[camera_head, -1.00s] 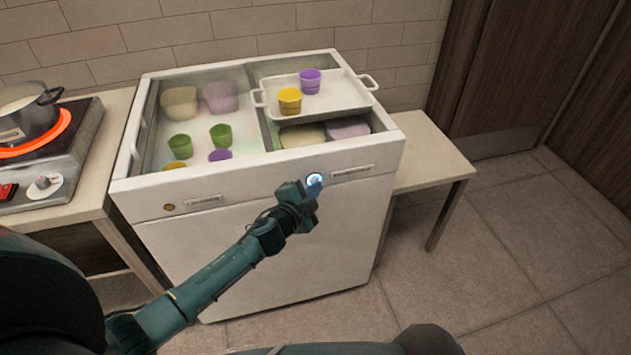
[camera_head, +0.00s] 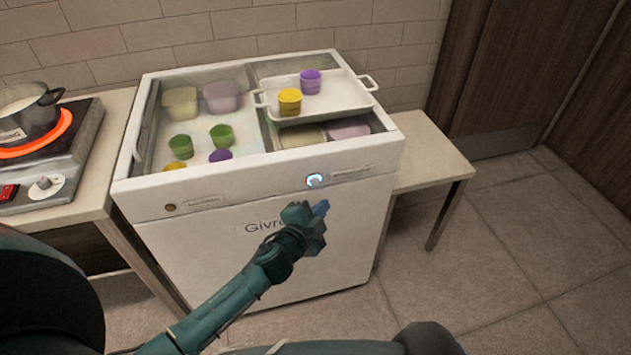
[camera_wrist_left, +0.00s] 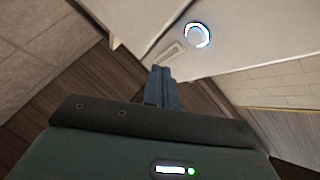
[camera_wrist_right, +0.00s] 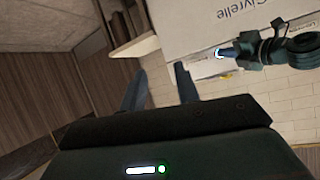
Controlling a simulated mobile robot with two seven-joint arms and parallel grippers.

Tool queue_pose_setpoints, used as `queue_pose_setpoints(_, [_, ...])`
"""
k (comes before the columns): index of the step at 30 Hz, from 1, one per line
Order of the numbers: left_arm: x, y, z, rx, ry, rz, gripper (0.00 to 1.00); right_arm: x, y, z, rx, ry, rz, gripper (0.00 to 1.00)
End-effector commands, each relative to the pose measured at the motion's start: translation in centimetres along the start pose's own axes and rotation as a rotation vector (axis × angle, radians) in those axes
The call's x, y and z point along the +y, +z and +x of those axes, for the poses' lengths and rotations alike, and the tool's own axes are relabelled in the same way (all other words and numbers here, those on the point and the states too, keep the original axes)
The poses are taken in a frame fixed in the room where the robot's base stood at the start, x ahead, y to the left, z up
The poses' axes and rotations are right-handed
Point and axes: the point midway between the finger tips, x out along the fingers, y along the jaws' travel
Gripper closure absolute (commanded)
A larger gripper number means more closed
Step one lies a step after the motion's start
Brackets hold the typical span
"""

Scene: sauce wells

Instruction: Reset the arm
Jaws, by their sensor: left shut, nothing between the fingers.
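My left gripper (camera_head: 320,208) is shut and empty in front of the white freezer (camera_head: 345,230). It is just below the round lit ring button (camera_head: 315,180) and apart from it. In the left wrist view its closed blue fingers (camera_wrist_left: 160,86) point toward the freezer, with the lit ring above right of them. My right gripper (camera_wrist_right: 158,84) shows only in its own wrist view, with its two fingers apart and nothing between them. My left arm and gripper also show at the upper right there.
The freezer holds green, purple and yellow cups (camera_head: 222,136) and tubs. A white tray (camera_head: 340,103) with a yellow and a purple cup rests on its right side. A pot (camera_head: 28,110) stands on a glowing burner at left. A low bench (camera_head: 428,155) is at right.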

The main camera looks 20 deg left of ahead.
Motion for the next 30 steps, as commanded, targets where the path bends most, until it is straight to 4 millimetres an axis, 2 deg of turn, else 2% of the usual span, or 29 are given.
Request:
queue_pose_setpoints(18, [0.3, -0.3, -0.4, 0.0, 0.0, 0.0, 1.0, 0.0, 0.0, 0.0, 0.001, 0.003, -0.007, 0.69])
queue_pose_setpoints(19, [0.4, -0.4, -0.9, -0.004, 0.007, -0.019, 1.0, 0.1, -0.1, -0.1, -0.003, 0.005, -0.015, 0.69])
queue_pose_setpoints(20, [0.6, -0.4, -1.5, -0.01, 0.015, -0.045, 1.0, 0.1, -0.3, -0.3, -0.006, 0.006, -0.016, 0.69])
queue_pose_setpoints(23, [1.7, -0.7, -4.9, -0.048, 0.064, -0.201, 1.0, 0.0, -1.1, -0.9, -0.017, 0.01, -0.022, 0.69])
queue_pose_setpoints(30, [4.1, -2.1, -16.4, -0.197, 0.212, -0.717, 1.0, 0.6, -1.9, -2.3, -0.073, 0.04, -0.053, 0.69])
